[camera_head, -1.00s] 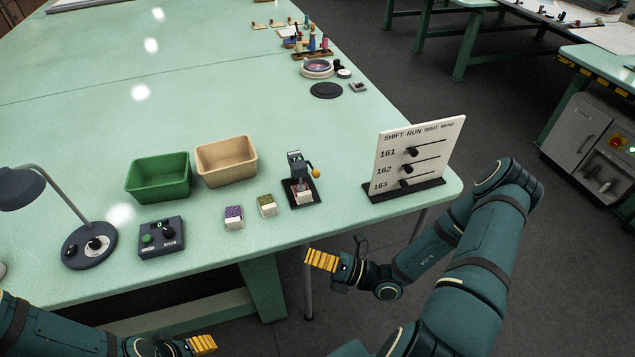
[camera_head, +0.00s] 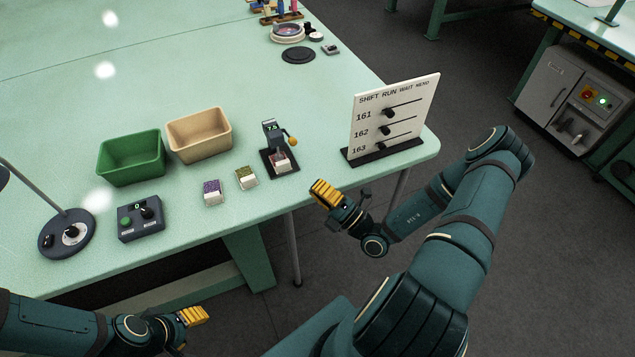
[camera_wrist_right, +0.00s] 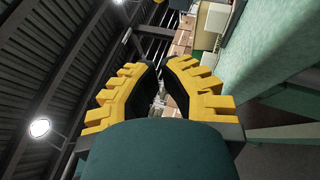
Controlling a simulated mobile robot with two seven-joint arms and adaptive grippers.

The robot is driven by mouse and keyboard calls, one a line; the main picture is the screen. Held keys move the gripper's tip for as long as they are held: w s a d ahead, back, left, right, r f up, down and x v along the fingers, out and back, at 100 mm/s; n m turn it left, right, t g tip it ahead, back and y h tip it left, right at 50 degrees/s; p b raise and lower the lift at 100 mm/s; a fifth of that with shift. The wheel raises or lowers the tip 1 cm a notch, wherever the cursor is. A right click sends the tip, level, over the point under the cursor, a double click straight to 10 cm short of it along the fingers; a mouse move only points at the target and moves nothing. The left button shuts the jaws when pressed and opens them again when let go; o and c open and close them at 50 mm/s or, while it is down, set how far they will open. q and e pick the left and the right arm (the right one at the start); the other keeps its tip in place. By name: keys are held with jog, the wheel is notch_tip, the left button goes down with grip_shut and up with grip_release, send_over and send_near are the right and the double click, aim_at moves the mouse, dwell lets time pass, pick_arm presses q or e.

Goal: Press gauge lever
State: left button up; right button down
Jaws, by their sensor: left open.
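The gauge (camera_head: 271,131) is a small dark upright stand on a black base near the table's front edge. Its lever ends in an orange-yellow ball knob (camera_head: 292,142) on the right side. A small white block with a reddish top (camera_head: 281,164) sits at the foot of the stand. My right gripper (camera_head: 330,193) is in front of the table edge, to the right of the gauge and apart from it. In the right wrist view its yellow fingers (camera_wrist_right: 157,72) are apart with nothing between them. My left gripper (camera_head: 193,316) is low at the left, off the table, open and empty.
Purple-topped (camera_head: 213,193) and green-topped (camera_head: 246,178) blocks stand left of the gauge. Behind are a green bin (camera_head: 130,170) and a tan bin (camera_head: 200,148). A control box (camera_head: 140,222) and lamp base (camera_head: 67,236) are at left. A lettered board (camera_head: 395,112) stands at right.

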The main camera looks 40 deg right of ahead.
aim_at(288, 136)
jog(key=x, duration=0.7)
jog(key=shift+f, duration=0.1)
jog(key=w, duration=0.1)
jog(key=w+d+r, duration=0.1)
jog(key=shift+w+d+r+b, duration=0.15)
jog(key=shift+w+r+b, duration=0.05)
jog(key=shift+w+b, duration=0.2)
pick_arm(q)
jog(key=shift+s+f, duration=0.1)
jog(key=shift+f, duration=0.35)
pick_arm(e)
jog(key=shift+w+d+r, duration=0.2)
jog(key=shift+w+d, duration=0.05)
jog(key=shift+w, duration=0.1)
